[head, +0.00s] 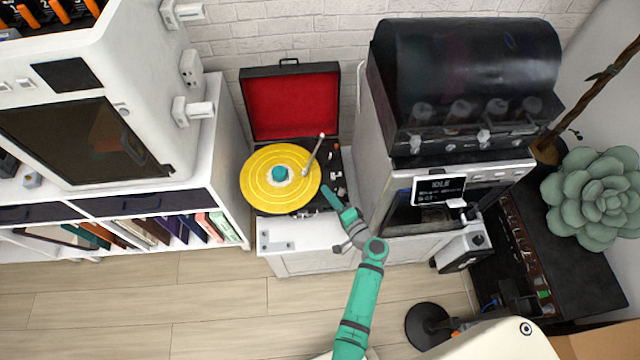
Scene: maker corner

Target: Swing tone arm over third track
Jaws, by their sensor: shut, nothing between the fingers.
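A yellow record (258,190) with pale ring lines and a teal centre lies on an open record player (336,160) with a red-lined lid. The silver tone arm (313,155) runs from its pivot at the upper right down to the left. Its head end appears to be over the right part of the record; I cannot tell whether it touches or over which track. My gripper (326,190) is shut and empty at the right front edge of the record, below and right of the tone arm's head, apart from it.
The player stands on a white cabinet (290,233). A white shelf with books (180,228) and a large white machine (95,100) are left. A dark-hooded machine (465,75) stands close on the right. Open wooden floor (220,300) lies in front.

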